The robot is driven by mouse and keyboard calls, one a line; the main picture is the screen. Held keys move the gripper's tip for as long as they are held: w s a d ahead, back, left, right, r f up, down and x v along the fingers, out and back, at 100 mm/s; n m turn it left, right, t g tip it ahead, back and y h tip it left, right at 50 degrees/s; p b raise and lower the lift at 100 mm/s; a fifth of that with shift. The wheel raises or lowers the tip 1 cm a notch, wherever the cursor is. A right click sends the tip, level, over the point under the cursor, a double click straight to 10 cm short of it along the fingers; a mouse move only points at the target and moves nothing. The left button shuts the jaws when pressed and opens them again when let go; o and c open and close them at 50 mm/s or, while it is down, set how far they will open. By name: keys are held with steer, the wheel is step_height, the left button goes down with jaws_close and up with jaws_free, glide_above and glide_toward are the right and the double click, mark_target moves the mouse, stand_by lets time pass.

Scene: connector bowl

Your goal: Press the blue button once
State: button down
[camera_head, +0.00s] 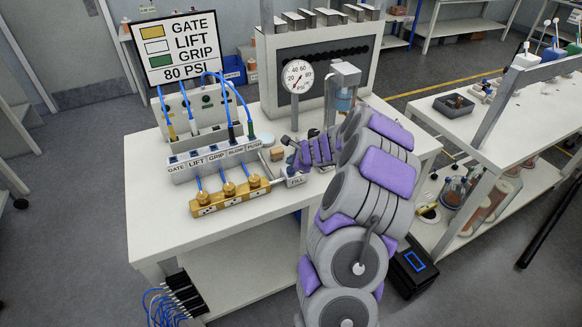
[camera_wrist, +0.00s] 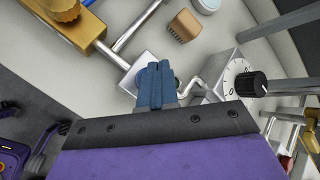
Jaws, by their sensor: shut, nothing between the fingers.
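No blue button shows clearly in either view; it may be hidden behind my gripper. My gripper (camera_wrist: 156,66) is shut and empty, its blue-grey fingertips together over a small white block (camera_wrist: 127,82) in the wrist view. I cannot tell whether they touch it. In the head view my gripper (camera_head: 291,167) is low over the bench, just above a white block labelled FILL (camera_head: 296,181). This seems to be the same block. A pipe joins it to the brass manifold (camera_head: 230,198), which also shows in the wrist view (camera_wrist: 90,28).
A labelled valve panel (camera_head: 205,162) with blue hoses stands left of my gripper. A pressure gauge (camera_head: 298,76) stands behind. A white box with a black knob (camera_wrist: 251,84) is right of my fingers. The bench's front left is clear.

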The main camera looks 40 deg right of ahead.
steer(key=shift+r, duration=0.1)
step_height(320, 180, up, 5)
steer(key=p, duration=0.5)
stand_by(0.3)
stand_by(0.6)
